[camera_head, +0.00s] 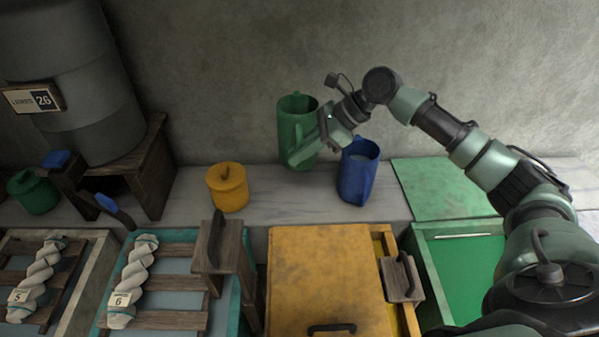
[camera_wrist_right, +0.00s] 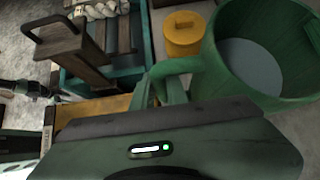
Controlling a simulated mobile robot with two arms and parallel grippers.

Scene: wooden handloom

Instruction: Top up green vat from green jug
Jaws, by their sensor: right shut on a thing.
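The green jug (camera_head: 291,122) is upright at the back, against the grey wall in the head view. My right gripper (camera_head: 318,142) is shut on its handle, on the right side of the jug. I cannot tell whether the jug's base touches the shelf. In the right wrist view the jug (camera_wrist_right: 230,75) shows from above with greyish liquid inside, beside the right gripper (camera_wrist_right: 163,90). The green vat (camera_head: 415,240) stands at the front right, open, with a green surface inside; my right arm covers part of it. My left gripper is not in view.
A blue jug (camera_head: 357,175) stands right of the green one. A green panel (camera_head: 445,188) lies behind the green vat. A yellow pot (camera_head: 228,187) is on the shelf (camera_head: 285,207). A yellow lid (camera_head: 325,275) covers the middle vat. A large grey barrel (camera_head: 80,90) stands left.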

